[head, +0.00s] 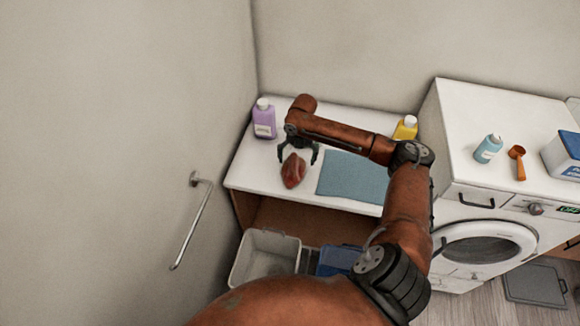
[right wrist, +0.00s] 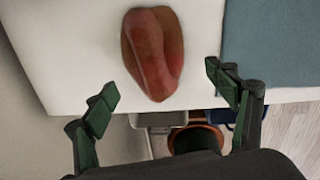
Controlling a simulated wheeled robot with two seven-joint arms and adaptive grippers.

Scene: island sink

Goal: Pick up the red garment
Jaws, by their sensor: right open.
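The red garment (head: 293,172) is a small crumpled reddish bundle lying on the white counter (head: 246,172). It also shows in the right wrist view (right wrist: 155,52), lying ahead of the fingertips. My right gripper (head: 298,155) is at the garment's far side in the head view, with its fingers spread. In the right wrist view my right gripper (right wrist: 163,82) is open and empty, with one finger to each side and the garment beyond the gap. My left gripper is in neither view.
A blue mat (head: 350,178) lies right of the garment. A purple bottle (head: 264,118) and a yellow bottle (head: 405,128) stand on the counter. A washing machine (head: 478,247) stands at right. A grey bin (head: 264,256) sits below. A wall bar (head: 192,228) is at left.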

